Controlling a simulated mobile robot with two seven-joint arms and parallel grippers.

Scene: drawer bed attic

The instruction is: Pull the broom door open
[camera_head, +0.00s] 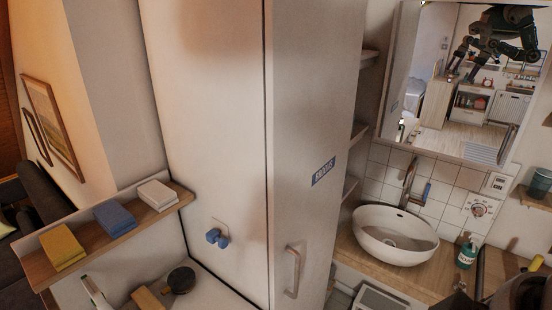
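The broom door (315,110) is the tall pale front of the cabinet in the middle of the head view. It bears a blue label reading BROOMS (324,172). An upright light metal bar handle (292,270) sits low on it, near its left edge. The door appears shut, with its left edge along the dark seam at the cabinet corner. Nothing touches the handle. Neither of my grippers shows directly. A dark robot figure appears in the mirror (455,90) at upper right, but its grippers' state cannot be made out.
A wooden ledge (95,262) with yellow, blue and white blocks is at left. Right of the door are narrow shelves (349,186), a white basin (395,236) on a wooden counter, and a soap bottle (467,254).

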